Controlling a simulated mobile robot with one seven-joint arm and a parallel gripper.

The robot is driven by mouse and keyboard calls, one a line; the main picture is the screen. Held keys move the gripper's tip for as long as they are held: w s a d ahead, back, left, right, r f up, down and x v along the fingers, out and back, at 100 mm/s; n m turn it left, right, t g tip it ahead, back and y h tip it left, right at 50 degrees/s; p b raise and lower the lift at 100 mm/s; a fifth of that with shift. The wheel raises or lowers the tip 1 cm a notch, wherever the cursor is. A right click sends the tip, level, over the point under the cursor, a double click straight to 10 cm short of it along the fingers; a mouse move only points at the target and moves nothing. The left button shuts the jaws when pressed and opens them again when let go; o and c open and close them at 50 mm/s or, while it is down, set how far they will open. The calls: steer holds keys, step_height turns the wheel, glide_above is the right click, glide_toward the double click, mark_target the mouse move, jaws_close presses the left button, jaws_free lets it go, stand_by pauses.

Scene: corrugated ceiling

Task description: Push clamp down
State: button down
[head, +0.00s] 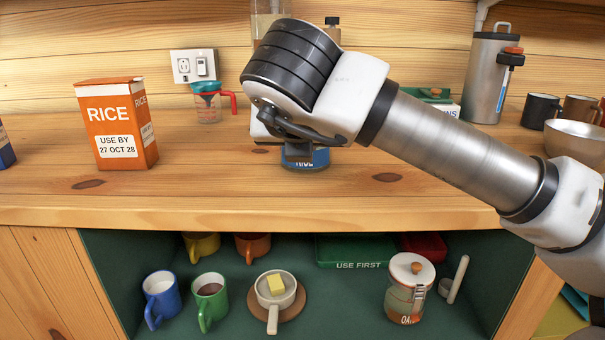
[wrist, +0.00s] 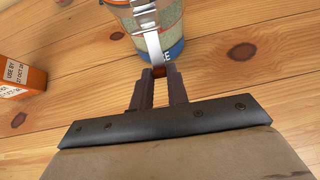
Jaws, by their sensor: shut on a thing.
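In the wrist view a round jar (wrist: 178,18) stands upright at the top, with a silver metal clamp (wrist: 153,42) running down its near side. The clamp's lower end has a small reddish-brown tip. My gripper (wrist: 160,76) is shut on this tip, with a dark finger on either side. The jar's top and lid are hidden in both views.
An orange rice box (head: 120,125) stands left on the wooden counter (head: 220,185), and it also shows in the wrist view (wrist: 20,78). A measuring jug (head: 207,103) stands behind. A metal flask (head: 490,75), mugs and a bowl (head: 575,140) are at the right. The counter's front is clear.

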steer(key=f+t+b, duration=0.1)
steer(key=b, duration=0.4)
steer(key=w+f+t+b, duration=0.1)
steer(key=t+b, duration=0.1)
steer(key=b, duration=0.2)
steer(key=f+t+b, duration=0.1)
steer(key=b, duration=0.4)
steer(key=shift+w+f+t+b, duration=0.1)
steer(key=shift+w+t+b, duration=0.1)
steer(key=shift+t+b, duration=0.2)
steer(key=t+b, duration=0.1)
steer(key=b, duration=0.3)
steer(key=shift+w, duration=0.3)
steer(key=shift+w+t+b, duration=0.2)
steer(key=shift+t+b, duration=0.5)
steer(key=shift+b, duration=0.5)
steer(key=shift+w+d+b, duration=0.1)
steer(key=shift+b, duration=0.3)
steer(key=shift+r, duration=0.2)
steer(key=c, duration=1.4)
jaws_free()
steer(key=shift+o, duration=0.2)
steer(key=s+p, duration=0.2)
steer(key=s, duration=1.1)
steer(key=shift+s+a+f, duration=0.25)
steer(key=shift+s+a, duration=0.1)
steer(key=shift+s, duration=0.05)
steer(key=shift+a+p, duration=0.1)
steer(key=shift+p, duration=0.2)
